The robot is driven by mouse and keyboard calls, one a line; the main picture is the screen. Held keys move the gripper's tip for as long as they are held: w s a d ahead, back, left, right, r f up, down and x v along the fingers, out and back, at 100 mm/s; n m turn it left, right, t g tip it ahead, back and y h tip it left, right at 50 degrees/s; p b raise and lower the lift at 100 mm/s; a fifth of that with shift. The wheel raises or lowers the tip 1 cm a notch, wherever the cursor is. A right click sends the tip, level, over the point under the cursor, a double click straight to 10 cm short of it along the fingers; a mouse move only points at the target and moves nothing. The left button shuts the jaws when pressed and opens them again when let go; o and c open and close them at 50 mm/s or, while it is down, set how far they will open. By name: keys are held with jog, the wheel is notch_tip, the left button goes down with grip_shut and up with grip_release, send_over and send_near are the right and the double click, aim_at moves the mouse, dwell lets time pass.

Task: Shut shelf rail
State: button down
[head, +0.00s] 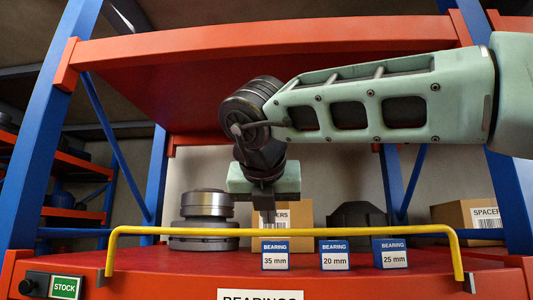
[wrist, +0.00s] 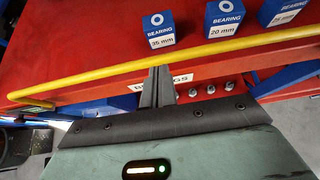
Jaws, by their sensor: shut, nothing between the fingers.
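The yellow shelf rail (head: 350,232) spans the front of the red shelf (head: 190,262), its bent ends coming down near the shelf's front corners. I cannot tell exactly how far it tilts. In the wrist view the rail (wrist: 220,48) crosses diagonally in front of the bearing boxes. My gripper (head: 268,218) points down near the middle of the rail, its fingers together and empty. In the wrist view the fingertips (wrist: 159,70) overlap the rail's lower edge. Whether they touch it is unclear.
Three blue bearing boxes, 35 mm (head: 275,254), 20 mm (head: 334,255) and 25 mm (head: 390,253), stand at the shelf's front. Behind are a metal rotor part (head: 207,205), a dark part (head: 357,215) and spacer cartons (head: 470,213). Blue uprights (head: 40,140) and an upper shelf (head: 190,75) frame the space.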

notch_tip(320, 180, up, 10)
jog(key=s+p, duration=0.1)
jog(key=shift+p, duration=0.4)
jog(key=shift+r, duration=0.1)
